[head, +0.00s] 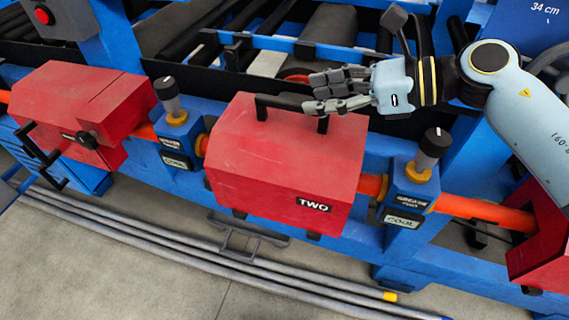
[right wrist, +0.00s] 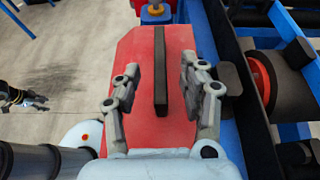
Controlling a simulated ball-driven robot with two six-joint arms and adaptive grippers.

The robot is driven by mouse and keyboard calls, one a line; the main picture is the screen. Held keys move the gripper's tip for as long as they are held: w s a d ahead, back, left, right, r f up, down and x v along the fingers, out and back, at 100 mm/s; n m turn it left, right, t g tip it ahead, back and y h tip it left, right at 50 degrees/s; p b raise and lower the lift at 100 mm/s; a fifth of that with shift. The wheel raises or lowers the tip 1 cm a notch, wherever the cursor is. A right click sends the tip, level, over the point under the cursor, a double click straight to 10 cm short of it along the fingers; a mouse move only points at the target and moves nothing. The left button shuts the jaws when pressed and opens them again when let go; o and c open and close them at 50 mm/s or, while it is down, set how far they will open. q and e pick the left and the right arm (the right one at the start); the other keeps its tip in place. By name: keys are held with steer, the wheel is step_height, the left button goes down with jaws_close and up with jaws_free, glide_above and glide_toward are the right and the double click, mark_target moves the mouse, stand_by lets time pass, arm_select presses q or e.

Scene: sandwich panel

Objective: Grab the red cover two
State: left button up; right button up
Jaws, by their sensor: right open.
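The red cover two (head: 275,170), labelled TWO, sits closed-looking on the orange pipe in the middle of the head view. It fills the centre of the right wrist view (right wrist: 135,60). Its black handle (head: 290,103) stands on top. My right gripper (head: 335,92) is open at the handle's right part, partly hiding it. In the right wrist view the right gripper's grey fingers (right wrist: 158,88) stand on both sides of the handle (right wrist: 160,70), with gaps showing. A dark jointed shape at that view's left edge (right wrist: 22,97) looks like my left gripper; its jaws are unclear.
Another red cover (head: 80,110) with a black handle lies left, and part of one (head: 545,255) shows at the lower right. Black-knobbed blue valve blocks (head: 175,120) and (head: 412,190) flank cover two. Grey pipes (head: 230,265) lie on the floor in front.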

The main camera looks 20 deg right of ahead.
mark_target(298, 102)
steer(key=x, duration=0.3)
steer(key=p+x, duration=0.1)
steer(key=x, duration=0.1)
steer(key=shift+w+a+f, duration=0.15)
steer(key=shift+a+f, duration=0.05)
steer(key=shift+f, duration=0.3)
jaws_close()
steer(key=shift+r, duration=0.1)
